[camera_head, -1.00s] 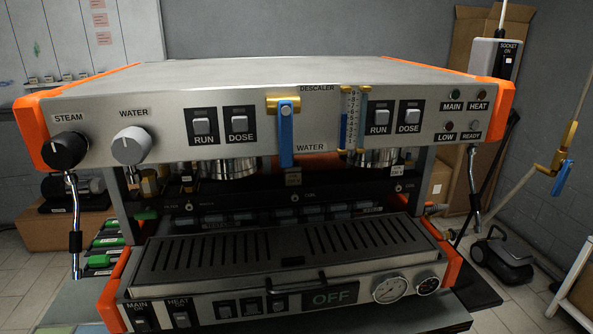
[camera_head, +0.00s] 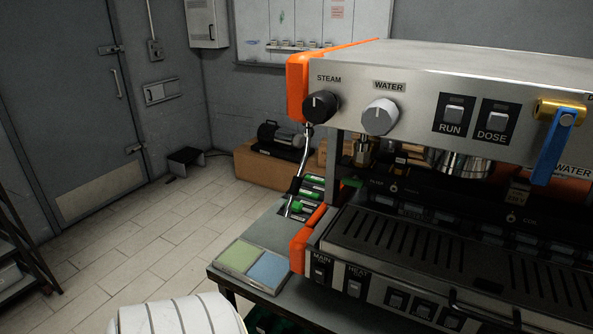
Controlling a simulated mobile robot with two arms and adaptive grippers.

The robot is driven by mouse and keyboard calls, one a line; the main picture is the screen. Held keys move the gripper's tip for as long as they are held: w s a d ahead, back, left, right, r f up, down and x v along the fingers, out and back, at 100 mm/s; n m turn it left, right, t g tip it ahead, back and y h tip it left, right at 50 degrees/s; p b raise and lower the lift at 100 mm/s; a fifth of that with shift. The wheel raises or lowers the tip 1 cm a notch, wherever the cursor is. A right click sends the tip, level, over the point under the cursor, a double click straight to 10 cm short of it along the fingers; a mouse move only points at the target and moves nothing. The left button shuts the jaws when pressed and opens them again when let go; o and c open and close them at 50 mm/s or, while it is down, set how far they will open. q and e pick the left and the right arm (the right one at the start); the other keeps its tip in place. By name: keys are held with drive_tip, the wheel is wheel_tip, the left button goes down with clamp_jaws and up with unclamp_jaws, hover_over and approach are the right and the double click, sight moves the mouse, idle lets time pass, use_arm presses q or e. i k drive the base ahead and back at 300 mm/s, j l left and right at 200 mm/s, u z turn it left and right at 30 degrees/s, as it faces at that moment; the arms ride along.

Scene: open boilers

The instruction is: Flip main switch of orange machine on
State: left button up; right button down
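The orange-cornered machine (camera_head: 400,62) fills the right half of the view, its right part cut off by the frame. Its main switch (camera_head: 319,273) is a small dark switch at the left end of the lower front panel, under a MAIN label. The heat switch (camera_head: 354,287) sits just right of it. I cannot tell the main switch's position at this size. The OFF display is out of view now. Neither of my grippers is in view.
The machine stands on a table (camera_head: 231,273) with a green and blue pad (camera_head: 253,266) at its left. Black STEAM (camera_head: 320,107) and grey WATER (camera_head: 380,117) knobs stick out above. Open tiled floor (camera_head: 130,240) lies left, before a grey door (camera_head: 62,90).

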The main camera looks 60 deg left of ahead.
sight(320, 272)
drive_tip(key=u, duration=0.4)
drive_tip(key=j+u, duration=0.1)
drive_tip(key=u, duration=0.65)
drive_tip(key=j+u, duration=0.1)
drive_tip(key=u, duration=0.3)
